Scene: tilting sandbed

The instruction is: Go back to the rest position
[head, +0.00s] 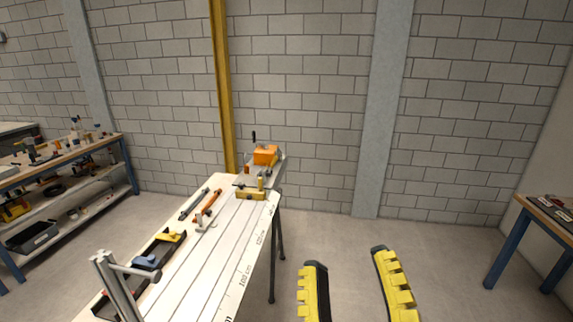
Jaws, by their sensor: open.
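My gripper (353,278) shows at the bottom right of centre in the head view. Its two black and yellow fingers are spread apart with nothing between them, over the grey floor. It is to the right of a long white table (215,258) and apart from it. No sandbed can be made out in this view.
The white table carries a dark tray (160,247), an orange-handled tool (208,203) and an orange block (265,155) at its far end. A metal post (115,285) stands at its near left. Workbenches stand at the left (118,140) and right (520,206).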

